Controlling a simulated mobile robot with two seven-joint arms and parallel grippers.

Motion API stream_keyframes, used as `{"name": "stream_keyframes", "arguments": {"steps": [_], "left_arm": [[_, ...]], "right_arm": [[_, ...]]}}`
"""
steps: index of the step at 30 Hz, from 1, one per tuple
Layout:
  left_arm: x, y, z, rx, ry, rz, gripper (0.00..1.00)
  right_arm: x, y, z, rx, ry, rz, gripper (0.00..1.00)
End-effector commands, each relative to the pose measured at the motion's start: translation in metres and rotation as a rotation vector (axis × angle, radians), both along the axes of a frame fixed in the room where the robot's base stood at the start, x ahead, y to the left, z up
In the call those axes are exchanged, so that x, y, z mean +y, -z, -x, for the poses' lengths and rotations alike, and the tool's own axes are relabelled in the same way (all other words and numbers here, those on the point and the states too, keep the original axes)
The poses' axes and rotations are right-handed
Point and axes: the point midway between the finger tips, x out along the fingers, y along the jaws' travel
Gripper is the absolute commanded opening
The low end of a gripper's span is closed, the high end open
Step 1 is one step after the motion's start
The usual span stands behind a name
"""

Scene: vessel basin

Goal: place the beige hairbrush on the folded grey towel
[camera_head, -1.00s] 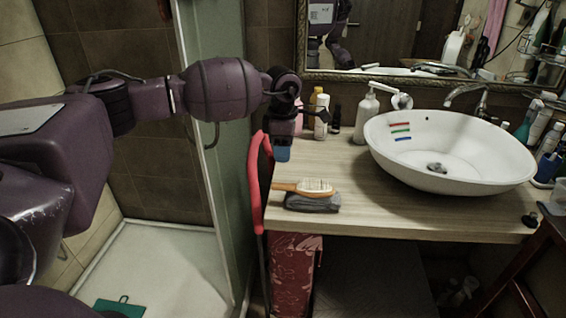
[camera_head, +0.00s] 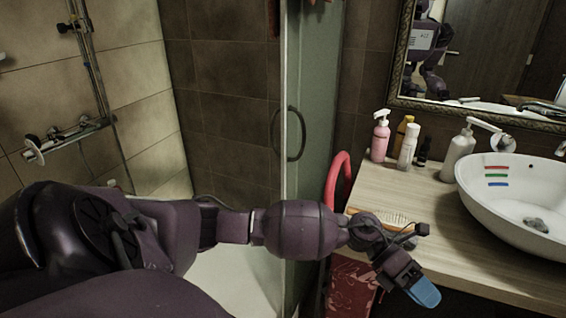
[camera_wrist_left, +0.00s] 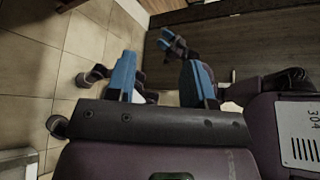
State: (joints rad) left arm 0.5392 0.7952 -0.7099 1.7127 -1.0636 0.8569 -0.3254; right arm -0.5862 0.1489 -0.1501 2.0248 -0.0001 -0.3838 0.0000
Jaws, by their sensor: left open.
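The beige hairbrush (camera_head: 388,216) lies near the front left of the wooden counter in the head view, bristles up, partly hidden by my left wrist. The folded grey towel is hidden behind my left arm now; the earlier head frame shows the brush lying on it. My left gripper (camera_head: 424,291) is in front of the counter's front edge, apart from the brush. In the left wrist view its two blue fingers (camera_wrist_left: 160,82) stand apart with nothing held between them. A small blue-tipped gripper (camera_wrist_left: 173,42), apparently my right one, shows beyond them; its jaw state is unclear.
A white basin (camera_head: 520,210) fills the counter's right side. A pink bottle (camera_head: 380,138), a white bottle (camera_head: 408,147) and a soap dispenser (camera_head: 459,153) stand at the back. A red rounded edge (camera_head: 338,180) and the glass shower door (camera_head: 312,120) border the counter's left.

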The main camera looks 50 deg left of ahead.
Motion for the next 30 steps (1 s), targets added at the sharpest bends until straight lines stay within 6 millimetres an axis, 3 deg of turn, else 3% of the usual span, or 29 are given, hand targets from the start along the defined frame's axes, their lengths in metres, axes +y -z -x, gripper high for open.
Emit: {"name": "stream_keyframes", "arguments": {"steps": [5,11,17,20,24,30], "left_arm": [[-0.017,0.004,0.019,0.254,-0.270,0.325,0.48],[0.002,0.017,0.028,0.570,-0.611,0.638,0.48],[0.048,0.054,0.047,0.908,-0.979,0.912,0.48],[0.076,0.082,0.066,1.084,-1.169,1.035,0.48],[0.114,0.124,0.107,1.329,-1.435,1.195,0.48],[0.151,0.171,0.175,1.609,-1.737,1.364,0.48]], "right_arm": [[0.001,0.001,0.000,0.002,0.005,-0.005,0.53],[0.002,0.002,0.000,0.004,0.007,-0.008,0.53],[0.002,0.002,0.001,0.004,0.007,-0.007,0.53],[0.002,0.002,0.001,0.004,0.005,-0.006,0.53],[0.001,0.002,0.001,0.004,0.003,-0.004,0.53],[0.000,0.001,0.000,0.002,0.001,-0.001,0.53]]}}
